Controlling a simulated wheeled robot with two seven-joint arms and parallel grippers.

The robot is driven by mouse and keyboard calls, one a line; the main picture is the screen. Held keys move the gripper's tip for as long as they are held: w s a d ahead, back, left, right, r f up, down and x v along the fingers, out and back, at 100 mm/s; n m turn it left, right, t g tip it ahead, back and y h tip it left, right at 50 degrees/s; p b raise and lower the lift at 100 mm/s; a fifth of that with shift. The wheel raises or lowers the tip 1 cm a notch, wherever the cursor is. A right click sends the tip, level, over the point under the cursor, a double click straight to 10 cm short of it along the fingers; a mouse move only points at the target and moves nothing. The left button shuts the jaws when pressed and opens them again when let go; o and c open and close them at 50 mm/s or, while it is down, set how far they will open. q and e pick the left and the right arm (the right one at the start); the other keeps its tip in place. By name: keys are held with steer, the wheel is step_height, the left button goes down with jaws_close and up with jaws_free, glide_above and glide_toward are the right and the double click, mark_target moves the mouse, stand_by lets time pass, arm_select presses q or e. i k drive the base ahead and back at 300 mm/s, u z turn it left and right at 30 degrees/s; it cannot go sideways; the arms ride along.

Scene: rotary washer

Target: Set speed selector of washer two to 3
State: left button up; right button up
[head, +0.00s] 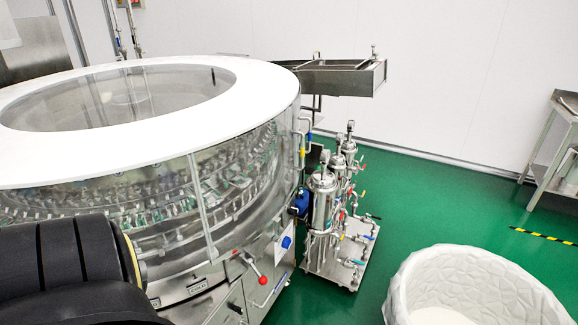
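A large round rotary washer (240,165) with a white ring top and clear side walls fills the left half of the head view. Rows of metal fittings show through its wall. On its lower steel front are a red-knobbed lever (262,280) and a blue part (286,242). I cannot make out a speed selector or any numbers on it. A black ribbed arm part at the lower left covers some of the washer's front. Neither gripper's fingers are in view.
A steel filter cart (325,215) with several valves stands right of the washer. A white lined bin (415,275) is at the lower right, and a steel table (560,140) at the right edge. Green floor (430,195) is clear between them.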

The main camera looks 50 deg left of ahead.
mark_target(294, 211)
steer(key=u, duration=0.75)
steer(key=i, duration=1.4)
steer(key=u, duration=1.8)
steer(key=i, duration=0.4)
steer(key=u, duration=0.4)
